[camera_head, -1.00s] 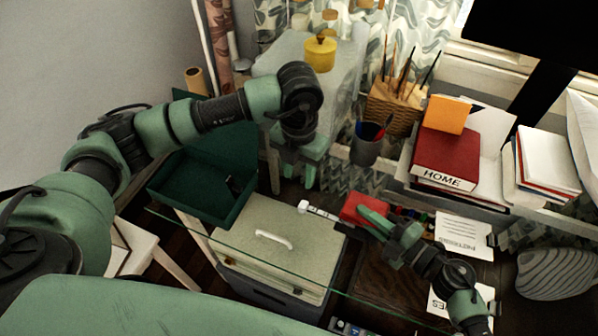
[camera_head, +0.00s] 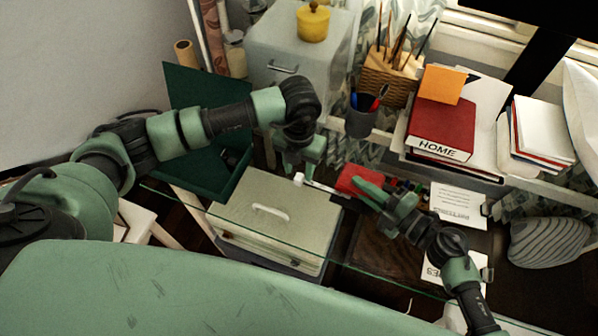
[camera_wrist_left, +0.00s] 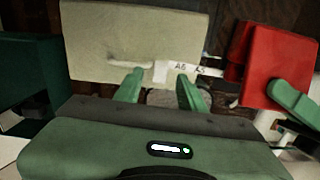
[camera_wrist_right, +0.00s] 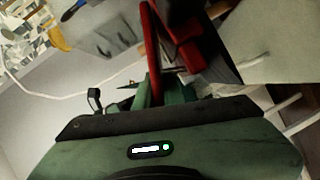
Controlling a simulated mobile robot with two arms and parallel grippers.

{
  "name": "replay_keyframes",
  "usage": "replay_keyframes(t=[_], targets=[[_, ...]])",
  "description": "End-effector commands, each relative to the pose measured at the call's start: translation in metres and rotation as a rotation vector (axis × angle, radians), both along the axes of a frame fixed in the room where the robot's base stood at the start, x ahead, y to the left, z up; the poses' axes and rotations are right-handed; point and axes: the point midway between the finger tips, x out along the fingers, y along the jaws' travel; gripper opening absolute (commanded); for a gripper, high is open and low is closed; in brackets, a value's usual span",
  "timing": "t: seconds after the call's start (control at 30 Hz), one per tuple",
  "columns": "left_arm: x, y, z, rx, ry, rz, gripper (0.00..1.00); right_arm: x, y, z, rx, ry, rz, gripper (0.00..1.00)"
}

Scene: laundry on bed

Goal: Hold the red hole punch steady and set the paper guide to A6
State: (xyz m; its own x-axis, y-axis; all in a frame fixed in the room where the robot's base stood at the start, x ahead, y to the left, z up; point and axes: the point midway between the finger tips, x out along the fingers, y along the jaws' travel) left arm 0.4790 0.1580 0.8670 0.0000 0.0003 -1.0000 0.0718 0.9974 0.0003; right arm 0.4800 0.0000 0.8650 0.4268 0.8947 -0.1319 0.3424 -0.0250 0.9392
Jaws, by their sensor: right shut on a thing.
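The red hole punch (camera_head: 354,178) lies on the glass desk, and my right gripper (camera_head: 371,191) is shut on it. In the right wrist view the punch (camera_wrist_right: 178,38) rises from between the fingers. The white paper guide (camera_head: 320,187) sticks out from the punch to the left, with a white end piece (camera_head: 298,179). In the left wrist view the guide (camera_wrist_left: 192,68) shows the marks A6 and A5. My left gripper (camera_wrist_left: 160,88) is open, its fingers on either side of the guide's white end in that view. Whether they touch it I cannot tell.
A pale box with a handle (camera_head: 247,220) stands at the front left of the guide. A dark green open box (camera_head: 200,165) is further left. A pen cup (camera_head: 360,122) and a red book (camera_head: 444,128) are behind. Papers (camera_head: 459,203) lie to the right.

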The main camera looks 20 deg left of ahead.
Motion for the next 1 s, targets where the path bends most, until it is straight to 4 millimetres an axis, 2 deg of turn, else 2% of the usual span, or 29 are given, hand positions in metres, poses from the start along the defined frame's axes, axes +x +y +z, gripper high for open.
replay_keyframes(t=[0.03, 0.2, 0.53, 0.67, 0.7, 1.0], targets=[[-0.001, 0.000, -0.008, 0.000, 0.003, 0.000, 0.40, -0.001, 0.000, -0.002, -0.002, 0.003, 0.000, 0.00], [0.000, -0.001, -0.022, -0.001, 0.001, -0.002, 0.40, -0.001, 0.000, -0.002, -0.002, 0.003, 0.000, 0.00], [0.000, 0.000, -0.025, -0.001, 0.000, -0.002, 0.40, -0.001, 0.000, -0.002, -0.002, 0.003, 0.000, 0.00], [0.000, 0.000, -0.025, -0.001, 0.000, -0.002, 0.04, -0.001, 0.000, -0.002, -0.002, 0.003, 0.000, 0.00], [0.000, 0.000, -0.025, -0.001, 0.000, -0.002, 0.00, -0.001, 0.000, -0.002, -0.002, 0.003, 0.000, 0.00], [0.000, 0.000, -0.024, -0.001, -0.001, -0.002, 0.00, -0.001, 0.000, -0.002, -0.002, 0.003, 0.000, 0.00]])
